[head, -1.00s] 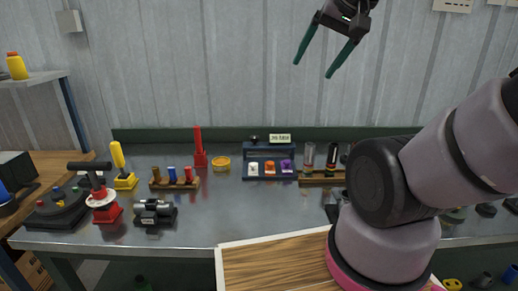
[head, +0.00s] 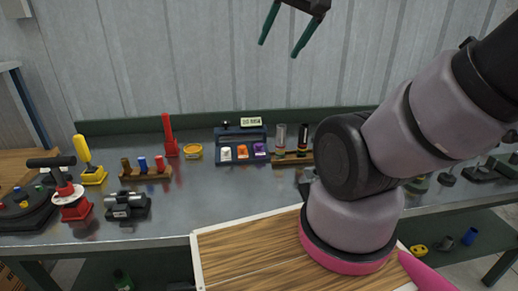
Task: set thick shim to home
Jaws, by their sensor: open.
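My gripper (head: 280,48) is at the top of the head view, against the wall and well above the bench. Its two green fingers are apart and hold nothing; its upper part is cut off by the frame edge. I cannot tell which thing is the thick shim or where its home is. A dark blue stand (head: 230,136) at the back of the bench has a small lit display (head: 251,121) with unreadable text. White (head: 226,153), orange (head: 242,152) and purple (head: 260,149) pieces sit along its front.
A wooden rack (head: 292,159) with upright cylinders is right of the stand. A yellow tin (head: 193,152), red tool (head: 169,136), peg block (head: 146,173) and dark motor-like part (head: 127,205) stand left. My arm hides part of the bench. A wooden board (head: 248,249) is in front.

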